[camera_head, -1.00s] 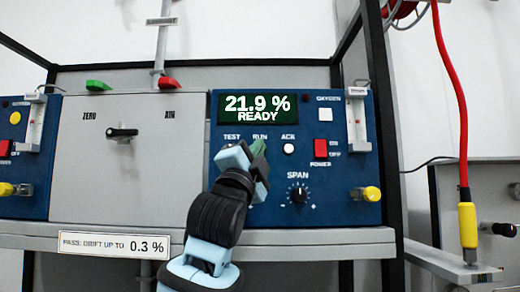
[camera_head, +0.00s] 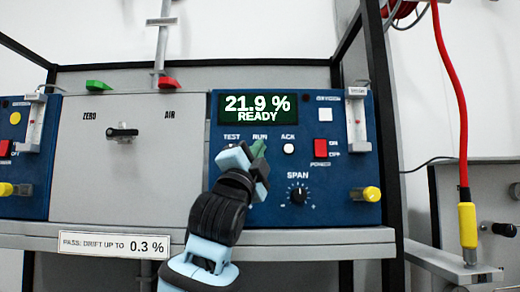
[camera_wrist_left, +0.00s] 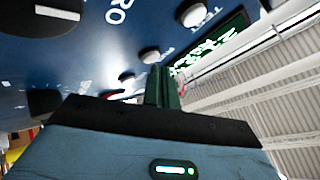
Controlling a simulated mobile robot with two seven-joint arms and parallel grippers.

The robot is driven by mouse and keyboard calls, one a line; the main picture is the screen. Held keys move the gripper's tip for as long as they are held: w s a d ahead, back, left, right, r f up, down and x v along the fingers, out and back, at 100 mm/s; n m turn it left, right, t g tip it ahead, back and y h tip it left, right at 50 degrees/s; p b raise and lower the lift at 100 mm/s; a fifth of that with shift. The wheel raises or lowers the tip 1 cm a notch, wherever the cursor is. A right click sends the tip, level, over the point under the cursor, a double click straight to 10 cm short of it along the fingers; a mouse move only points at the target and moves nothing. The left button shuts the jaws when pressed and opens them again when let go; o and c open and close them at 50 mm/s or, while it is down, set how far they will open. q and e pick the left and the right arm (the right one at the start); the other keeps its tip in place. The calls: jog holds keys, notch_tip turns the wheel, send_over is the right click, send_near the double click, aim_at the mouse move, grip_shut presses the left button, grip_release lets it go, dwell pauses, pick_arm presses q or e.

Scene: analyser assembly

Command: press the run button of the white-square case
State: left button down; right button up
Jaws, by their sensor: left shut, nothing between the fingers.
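The white-square case is the blue case (camera_head: 340,205) right of centre in the head view, with a white square (camera_head: 325,115) on its face. Its display (camera_head: 257,109) reads 21.9 % READY. My left gripper (camera_head: 258,148) is shut and empty, its green fingertips just below the RUN label. In the head view the gripper hides the run button. In the left wrist view the shut fingertips (camera_wrist_left: 161,80) are close to the middle round button (camera_wrist_left: 150,55) of the row. I cannot tell whether they touch it. My right gripper is not in view.
The ACK button (camera_head: 288,148) is just right of the fingertips, with the SPAN knob (camera_head: 299,195) below. A red power switch (camera_head: 320,148) and yellow-capped fitting (camera_head: 371,194) are further right. A grey panel (camera_head: 80,170) with a valve handle stands left.

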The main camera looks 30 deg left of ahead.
pick_arm(q)
jog(key=shift+w+a, duration=0.25)
jog(key=shift+w, duration=0.1)
dwell(0.6)
jog(key=shift+s, duration=0.1)
jog(key=shift+s+d, duration=0.45)
jog(key=shift+s, duration=0.15)
dwell(0.4)
jog(key=s+d, duration=0.1)
jog(key=s, duration=0.2)
jog(key=s+d, duration=0.1)
jog(key=shift+s+d, duration=0.15)
jog(key=shift+d, duration=0.15)
jog(key=shift+f, duration=0.1)
dwell(0.7)
